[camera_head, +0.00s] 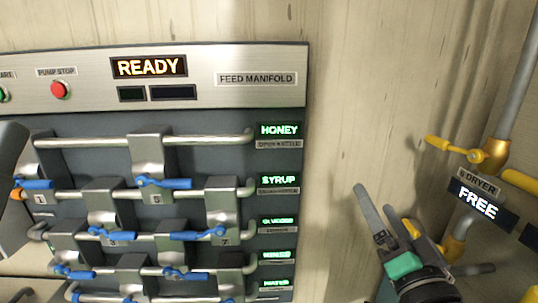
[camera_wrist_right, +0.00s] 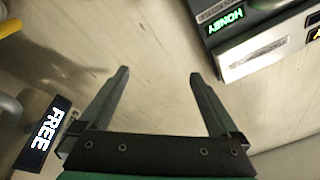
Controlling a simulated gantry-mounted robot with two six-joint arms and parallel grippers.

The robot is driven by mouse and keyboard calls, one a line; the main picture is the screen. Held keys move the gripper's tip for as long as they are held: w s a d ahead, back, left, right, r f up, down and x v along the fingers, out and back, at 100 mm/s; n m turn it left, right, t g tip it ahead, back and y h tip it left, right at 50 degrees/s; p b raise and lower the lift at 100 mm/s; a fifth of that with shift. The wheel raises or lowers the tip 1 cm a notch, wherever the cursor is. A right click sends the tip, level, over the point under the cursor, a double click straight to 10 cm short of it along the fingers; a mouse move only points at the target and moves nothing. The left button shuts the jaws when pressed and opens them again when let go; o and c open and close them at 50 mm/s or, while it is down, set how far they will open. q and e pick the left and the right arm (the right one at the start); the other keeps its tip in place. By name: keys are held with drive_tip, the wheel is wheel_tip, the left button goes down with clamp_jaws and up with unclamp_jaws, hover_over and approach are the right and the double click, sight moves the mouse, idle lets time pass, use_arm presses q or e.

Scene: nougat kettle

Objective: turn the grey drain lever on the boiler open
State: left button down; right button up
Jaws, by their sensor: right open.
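I cannot make out a grey drain lever or a boiler in either view. My right gripper (camera_head: 384,206) is in front of the pale wall, between the feed manifold and the dryer pipe. It also shows in the right wrist view (camera_wrist_right: 159,73), with its two fingers apart and nothing between them. My left gripper is not in view.
The feed manifold (camera_head: 170,118) with several blue levers fills the left. A yellow lever (camera_head: 446,145) sits on the dryer pipe at right, above a FREE sign (camera_head: 480,202), which also shows in the wrist view (camera_wrist_right: 42,131). Bare wall (camera_head: 350,100) lies between.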

drive_tip(key=s+a+r+n+t+y, duration=0.15)
drive_tip(key=s+r+n+t, duration=0.5)
drive_tip(key=s+r, duration=1.15)
wheel_tip(320, 180, up, 32)
drive_tip(key=n+p, duration=0.1)
drive_tip(key=p, duration=3.2)
drive_tip(key=shift+s+d+r, duration=0.15)
drive_tip(key=shift+s+r, duration=0.1)
drive_tip(key=shift+n+t, duration=0.25)
